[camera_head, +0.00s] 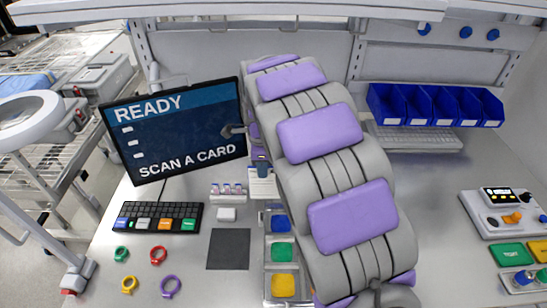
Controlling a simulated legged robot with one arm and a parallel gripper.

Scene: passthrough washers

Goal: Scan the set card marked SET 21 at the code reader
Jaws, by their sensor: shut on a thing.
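My grey and purple arm fills the middle of the view, and my gripper is hidden behind it. A small dark grey part (233,130) juts out left of the arm at the monitor's right edge; I cannot tell what it belongs to. The monitor (172,130) reads READY and SCAN A CARD. A small pale item (262,184) with a dark piece above it shows beside the arm, partly covered; I cannot tell whether it is the code reader or a card. No card marked SET 21 can be read here.
A keyboard (158,217), several coloured rings (158,255) and a dark square mat (228,249) lie at the left. A tray with blue, green and yellow sections (267,270) stands beside my arm. Blue bins (435,104) stand at the back right, a device (503,214) at the right.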

